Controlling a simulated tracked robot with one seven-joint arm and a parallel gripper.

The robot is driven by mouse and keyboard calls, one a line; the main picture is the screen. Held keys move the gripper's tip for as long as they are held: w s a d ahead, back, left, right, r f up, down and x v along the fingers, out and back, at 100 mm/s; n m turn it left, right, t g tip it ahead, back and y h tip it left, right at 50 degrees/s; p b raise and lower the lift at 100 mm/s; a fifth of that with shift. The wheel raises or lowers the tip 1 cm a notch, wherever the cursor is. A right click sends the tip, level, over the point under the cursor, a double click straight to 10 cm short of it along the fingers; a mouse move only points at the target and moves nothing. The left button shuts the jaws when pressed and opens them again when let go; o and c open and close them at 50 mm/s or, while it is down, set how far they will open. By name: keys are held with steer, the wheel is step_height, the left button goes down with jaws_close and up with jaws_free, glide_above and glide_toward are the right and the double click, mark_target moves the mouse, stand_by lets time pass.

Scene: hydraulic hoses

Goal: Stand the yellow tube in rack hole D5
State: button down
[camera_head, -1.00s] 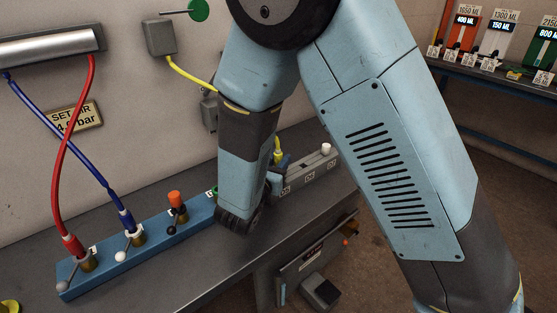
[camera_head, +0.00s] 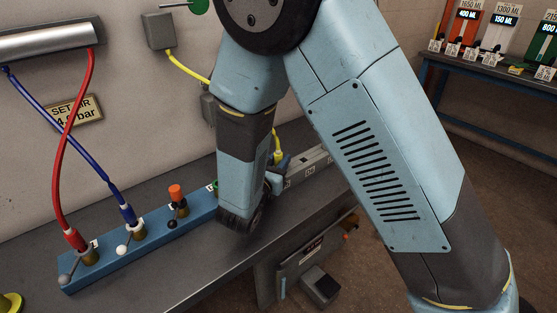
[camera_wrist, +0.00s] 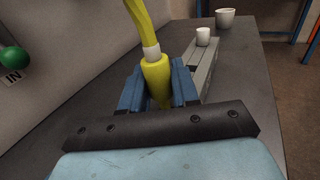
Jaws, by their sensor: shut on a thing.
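The yellow tube is a yellow hose (camera_wrist: 154,70) with a pale ring above a thicker yellow end. In the wrist view my gripper (camera_wrist: 158,92) is shut on that end, with one blue finger on each side. In the head view a short piece of the yellow hose (camera_head: 278,150) shows above my gripper (camera_head: 281,165), mostly behind my arm. The grey rack (camera_head: 308,173) runs to the right of the gripper, with small labels too blurred to read surely. It also shows in the wrist view (camera_wrist: 207,62), just beyond the right finger. The tube's lower tip and hole D5 are hidden.
A blue block (camera_head: 105,262) holds a red hose (camera_head: 58,165), a blue hose (camera_head: 95,168) and an orange cap (camera_head: 176,192). A white cup (camera_wrist: 203,36) stands on the rack's far end, another (camera_wrist: 225,17) behind it. The bench front is clear.

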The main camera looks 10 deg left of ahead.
steer(key=shift+f, duration=0.85)
steer(key=c, duration=0.8)
jaws_free()
steer(key=shift+o, duration=0.2)
